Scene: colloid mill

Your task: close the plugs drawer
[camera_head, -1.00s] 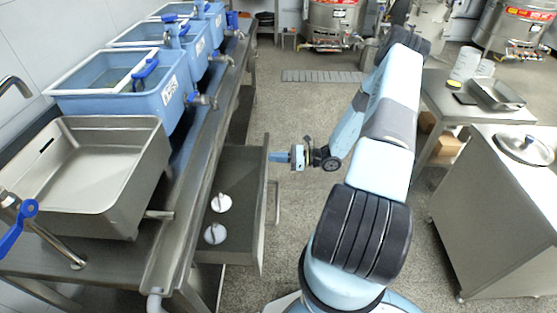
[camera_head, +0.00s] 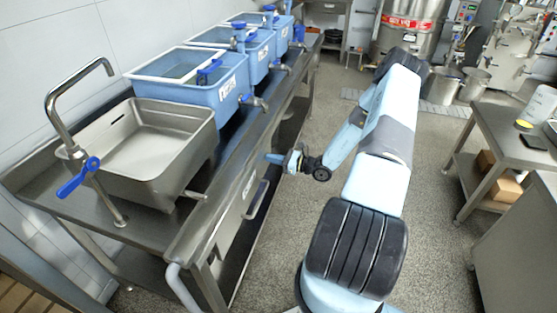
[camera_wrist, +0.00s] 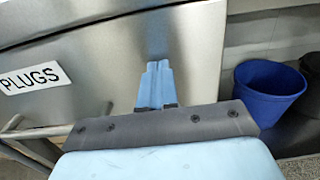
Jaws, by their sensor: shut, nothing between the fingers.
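The plugs drawer (camera_head: 237,217) is in the steel bench on the left in the head view. Its front looks flush with the bench, and its inside is not visible. In the wrist view its steel front (camera_wrist: 110,70) fills the upper left, with a white PLUGS label (camera_wrist: 33,77) and a bar handle (camera_wrist: 40,132). My gripper (camera_head: 270,158) is shut and empty, with its tips at the drawer front near its far end. The shut blue fingers also show in the wrist view (camera_wrist: 156,82), right of the label and handle; whether they touch the front I cannot tell.
A steel sink (camera_head: 150,150) and several blue tubs (camera_head: 190,82) stand on the bench. A blue bucket (camera_wrist: 268,92) stands to the right in the wrist view. A side table (camera_head: 520,130) is on the right. The floor between (camera_head: 420,180) is open.

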